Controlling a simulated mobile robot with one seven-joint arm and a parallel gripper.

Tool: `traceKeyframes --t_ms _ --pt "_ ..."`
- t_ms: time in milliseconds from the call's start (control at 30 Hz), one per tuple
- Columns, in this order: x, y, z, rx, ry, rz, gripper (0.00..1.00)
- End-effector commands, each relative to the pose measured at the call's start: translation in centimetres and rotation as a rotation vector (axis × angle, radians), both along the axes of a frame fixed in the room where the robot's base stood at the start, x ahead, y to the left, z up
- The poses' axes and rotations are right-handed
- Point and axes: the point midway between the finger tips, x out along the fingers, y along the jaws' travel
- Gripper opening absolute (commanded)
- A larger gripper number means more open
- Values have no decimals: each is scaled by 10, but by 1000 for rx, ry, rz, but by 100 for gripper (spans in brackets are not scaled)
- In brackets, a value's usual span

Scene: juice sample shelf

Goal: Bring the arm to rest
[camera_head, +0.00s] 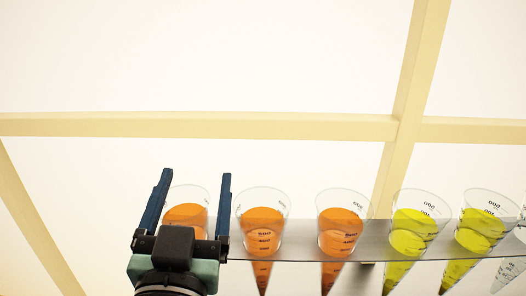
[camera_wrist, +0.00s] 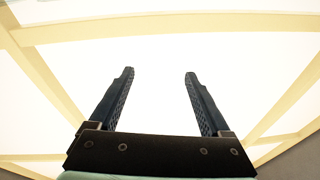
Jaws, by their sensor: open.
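My gripper (camera_head: 195,192) is open at the lower left in the head view, its two blue fingers pointing up. An orange-filled cone (camera_head: 187,215) shows between and behind the fingers; whether they touch it I cannot tell from this view. In the wrist view my gripper (camera_wrist: 159,75) is open with nothing between its fingers, against a bright pale background.
A grey shelf (camera_head: 300,252) holds a row of clear cones. Two more orange ones (camera_head: 262,232) (camera_head: 341,230) stand right of my gripper, then two yellow ones (camera_head: 411,228) (camera_head: 478,232). A clear cone (camera_head: 508,272) is cut off at the right edge. Pale beams (camera_head: 200,124) cross above.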

Motion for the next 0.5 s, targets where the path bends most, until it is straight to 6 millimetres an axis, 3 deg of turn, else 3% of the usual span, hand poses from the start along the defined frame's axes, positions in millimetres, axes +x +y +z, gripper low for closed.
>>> traceKeyframes --t_ms 33,200,400,500 --pt "-1 -16 42 -1 -97 -13 82" --pt "-27 -55 147 -37 -361 -42 82" --pt "-82 -89 240 -100 -638 -94 82" --pt "-81 -87 274 -104 -635 -90 82"
